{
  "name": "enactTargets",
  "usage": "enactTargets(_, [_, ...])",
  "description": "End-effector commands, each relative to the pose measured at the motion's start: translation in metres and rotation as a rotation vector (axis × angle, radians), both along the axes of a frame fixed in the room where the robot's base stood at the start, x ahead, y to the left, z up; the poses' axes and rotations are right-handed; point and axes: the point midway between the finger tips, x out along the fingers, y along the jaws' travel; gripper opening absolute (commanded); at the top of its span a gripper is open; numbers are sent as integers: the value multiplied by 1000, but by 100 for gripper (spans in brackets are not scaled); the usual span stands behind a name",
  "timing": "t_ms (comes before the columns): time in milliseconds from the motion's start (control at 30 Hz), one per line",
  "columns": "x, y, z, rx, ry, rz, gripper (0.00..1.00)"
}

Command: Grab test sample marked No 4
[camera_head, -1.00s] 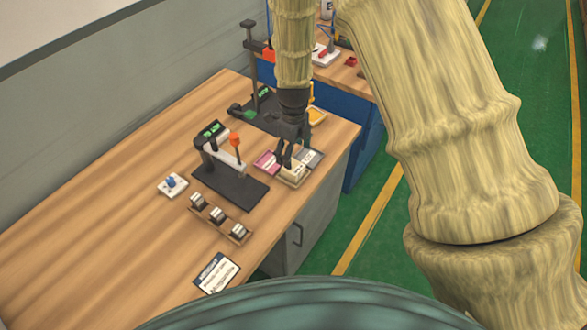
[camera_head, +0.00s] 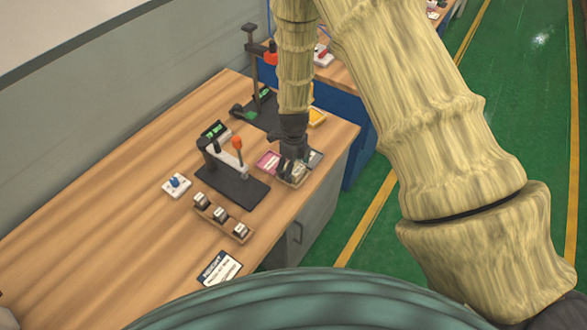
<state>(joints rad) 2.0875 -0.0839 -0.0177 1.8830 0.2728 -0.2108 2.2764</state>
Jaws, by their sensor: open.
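A small tray of samples (camera_head: 265,163) sits near the right edge of the wooden table. A pink sample (camera_head: 267,161) shows at its left, a grey one (camera_head: 315,158) at its right, and a pale one (camera_head: 298,174) at its front, partly hidden by my gripper. Their marks are too small to read, so I cannot tell which is No 4. My gripper (camera_head: 291,171) is open and points down over the tray, close to the pale sample. I cannot tell whether its fingers touch or straddle that sample.
A dark test stand (camera_head: 232,185) with an orange knob is left of the tray, and another (camera_head: 254,70) is behind. The table's left is clear.

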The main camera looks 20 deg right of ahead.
Motion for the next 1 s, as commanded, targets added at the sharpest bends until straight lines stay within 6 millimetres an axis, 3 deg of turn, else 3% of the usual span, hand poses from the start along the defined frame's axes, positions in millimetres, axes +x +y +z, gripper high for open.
enactTargets(433, [0, 0, -10, 1, 1, 0, 79])
enactTargets(700, [0, 0, -10, 0, 0, 0, 31])
enactTargets(1000, [0, 0, -9, 0, 0, 0, 31])
